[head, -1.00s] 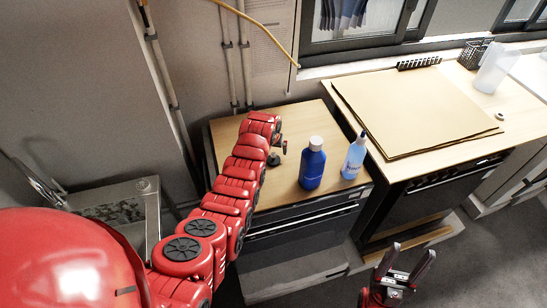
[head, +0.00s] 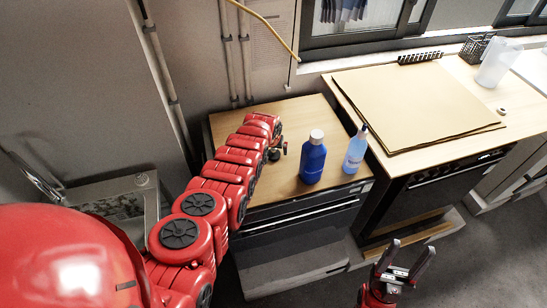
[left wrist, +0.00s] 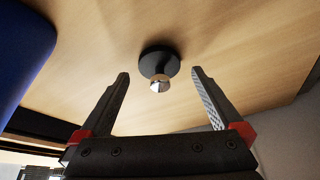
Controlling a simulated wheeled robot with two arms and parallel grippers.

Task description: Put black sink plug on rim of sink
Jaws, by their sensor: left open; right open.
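The black sink plug (left wrist: 159,66) is a round black disc with a shiny metal knob. It sits on the wooden counter in the left wrist view, ahead of my left gripper and centred between its fingertips. In the head view the plug (head: 273,155) shows small beside the end of my left arm, partly hidden. My left gripper (left wrist: 160,85) is open and not touching the plug; its fingers (head: 281,146) are mostly hidden in the head view. My right gripper (head: 402,262) is open and empty, low above the floor. The metal sink (head: 152,208) stands at the left, partly hidden by my body.
A blue bottle (head: 313,160) and a clear spray bottle (head: 355,152) stand on the wooden counter (head: 225,128), right of the plug. The blue bottle (left wrist: 22,60) is close at left in the left wrist view. A board (head: 415,105) lies on the right counter.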

